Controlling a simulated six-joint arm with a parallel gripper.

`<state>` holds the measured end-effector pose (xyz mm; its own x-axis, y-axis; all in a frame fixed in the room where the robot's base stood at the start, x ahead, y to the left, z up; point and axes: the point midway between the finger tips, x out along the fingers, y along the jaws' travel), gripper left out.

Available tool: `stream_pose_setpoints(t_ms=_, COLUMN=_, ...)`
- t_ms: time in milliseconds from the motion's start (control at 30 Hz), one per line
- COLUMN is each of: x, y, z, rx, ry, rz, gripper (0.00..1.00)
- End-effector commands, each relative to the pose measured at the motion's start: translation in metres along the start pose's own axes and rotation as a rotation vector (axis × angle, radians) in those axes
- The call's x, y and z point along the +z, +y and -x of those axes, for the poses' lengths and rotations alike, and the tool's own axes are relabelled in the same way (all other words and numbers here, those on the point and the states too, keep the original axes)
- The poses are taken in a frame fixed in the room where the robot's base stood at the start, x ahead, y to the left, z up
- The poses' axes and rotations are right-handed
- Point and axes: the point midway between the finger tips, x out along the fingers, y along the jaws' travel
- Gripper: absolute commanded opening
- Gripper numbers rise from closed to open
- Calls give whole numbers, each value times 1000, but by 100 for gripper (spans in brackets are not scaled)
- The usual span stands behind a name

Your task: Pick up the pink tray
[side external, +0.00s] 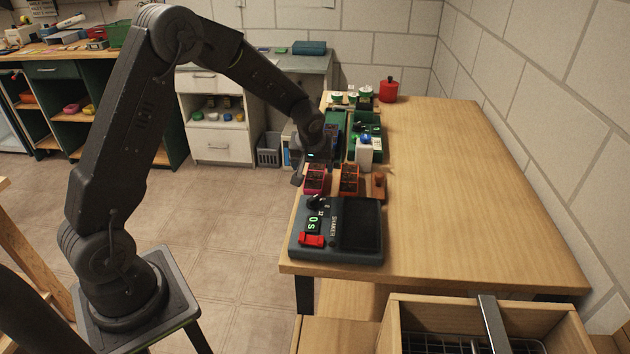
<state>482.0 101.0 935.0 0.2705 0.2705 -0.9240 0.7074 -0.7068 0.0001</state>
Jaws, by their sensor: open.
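The pink tray (315,189) is a small seedling tray with dark soil-like cells, near the left edge of the wooden table. My gripper (308,170) is open, low down at the far left side of the pink tray. One finger shows just left of the tray. The other finger is hard to make out, and I cannot tell whether the jaws touch the tray.
An orange tray (349,190) stands close to the right, beside an orange-brown block (378,187). A dark shaker (357,232) is just in front. A white bottle with a blue cap (364,153) and green trays (369,126) stand behind. The table's right side is clear.

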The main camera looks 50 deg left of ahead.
Motion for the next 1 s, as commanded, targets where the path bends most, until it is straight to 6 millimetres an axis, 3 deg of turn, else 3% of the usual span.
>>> stream_pose_setpoints(t_ms=400, x=8, y=3, z=-49, rx=0, ry=-1, rz=0, gripper=81)
stream_pose_setpoints(t_ms=700, x=7, y=4, z=-52, rx=2, ry=1, rz=-1, gripper=81)
stream_pose_setpoints(t_ms=1000, x=7, y=4, z=-52, rx=2, ry=0, rz=-1, gripper=52)
